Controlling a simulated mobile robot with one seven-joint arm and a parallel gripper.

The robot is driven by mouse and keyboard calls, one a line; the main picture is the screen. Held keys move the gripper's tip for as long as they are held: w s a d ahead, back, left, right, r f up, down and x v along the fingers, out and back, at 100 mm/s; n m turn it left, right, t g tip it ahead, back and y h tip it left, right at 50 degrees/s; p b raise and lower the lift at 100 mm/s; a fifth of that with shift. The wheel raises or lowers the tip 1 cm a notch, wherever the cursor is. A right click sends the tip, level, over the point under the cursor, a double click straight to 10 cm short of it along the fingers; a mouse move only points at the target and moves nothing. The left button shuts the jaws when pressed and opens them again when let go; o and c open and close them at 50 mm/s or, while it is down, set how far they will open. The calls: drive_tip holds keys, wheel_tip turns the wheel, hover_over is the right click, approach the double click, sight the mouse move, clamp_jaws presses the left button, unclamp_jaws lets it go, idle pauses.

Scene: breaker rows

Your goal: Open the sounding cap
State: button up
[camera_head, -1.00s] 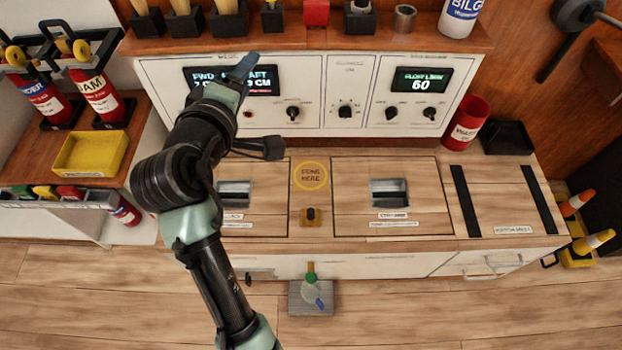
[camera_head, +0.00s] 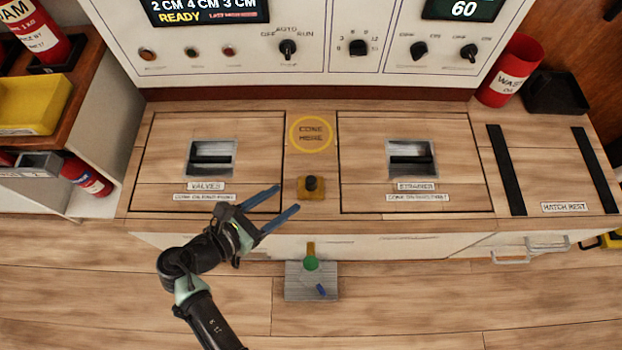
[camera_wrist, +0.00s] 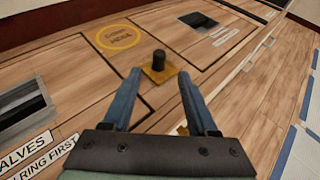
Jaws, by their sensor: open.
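A small black knob (camera_head: 311,183), which looks like the sounding cap, stands upright on a square brass plate (camera_head: 304,193). It sits on the wooden counter between the two hatches, below the yellow ring marked "CONE HERE" (camera_head: 311,133). My gripper (camera_head: 288,198) is open and empty, just left of and in front of the knob in the head view. In the wrist view the knob (camera_wrist: 158,61) appears beyond and between the two blue fingertips (camera_wrist: 160,77), not touching them. No label shows on the knob.
The hatch marked "VALVES" (camera_head: 160,165) lies left and another hatch (camera_head: 365,165) right, each with a recessed metal handle. A control panel (camera_head: 330,65) stands behind. A grey block with a green knob (camera_head: 293,285) is below the counter front. The counter around the knob is clear.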

sight(307, 184)
drive_tip(key=b+x, duration=0.3)
drive_tip(key=x, duration=0.7)
drive_tip(key=shift+b, duration=0.4)
clamp_jaws()
idle(0.8)
